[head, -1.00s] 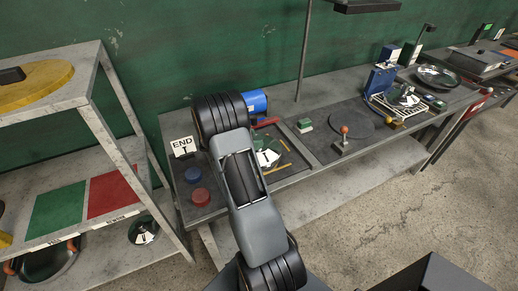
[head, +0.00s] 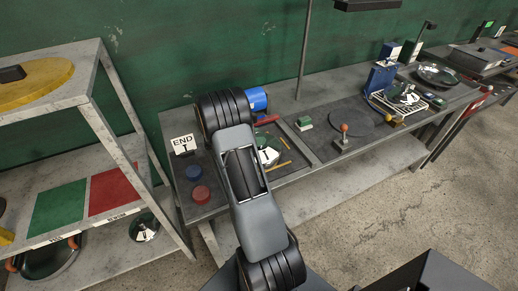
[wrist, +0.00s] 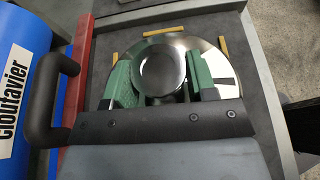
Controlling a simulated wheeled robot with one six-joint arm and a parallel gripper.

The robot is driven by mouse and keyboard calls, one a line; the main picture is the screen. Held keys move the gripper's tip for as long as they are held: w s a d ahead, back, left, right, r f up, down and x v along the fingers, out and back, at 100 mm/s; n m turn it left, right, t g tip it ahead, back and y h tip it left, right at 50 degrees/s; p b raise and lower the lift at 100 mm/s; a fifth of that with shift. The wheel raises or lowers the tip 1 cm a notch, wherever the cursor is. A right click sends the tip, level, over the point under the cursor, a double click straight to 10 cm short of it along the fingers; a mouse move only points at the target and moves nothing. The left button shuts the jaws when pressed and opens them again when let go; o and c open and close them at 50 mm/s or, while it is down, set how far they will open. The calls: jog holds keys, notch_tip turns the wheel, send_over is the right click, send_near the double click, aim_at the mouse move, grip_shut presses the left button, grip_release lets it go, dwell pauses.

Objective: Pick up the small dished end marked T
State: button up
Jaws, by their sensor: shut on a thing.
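The small dished end marked T (head: 268,156) is on the bench in the head view, partly hidden behind my arm; its white label with T shows. In the wrist view it is a shiny round metal piece (wrist: 204,48) with a raised round knob-like part (wrist: 161,68) at its middle. My gripper (wrist: 162,85) has green-padded fingers on either side of that middle part and is shut on it. The gripper's fingers are hidden by my arm in the head view. I cannot tell whether the dished end is clear of the mat.
Yellow corner marks (wrist: 163,31) surround the piece on the dark mat. A blue Cloutavier cylinder (wrist: 22,80) and a red bar (wrist: 77,75) lie close on the left. A sign reading END T (head: 183,144) and blue and red buttons (head: 201,194) are left of my arm.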

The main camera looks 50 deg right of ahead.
grip_shut()
jog(key=shift+r, duration=0.25)
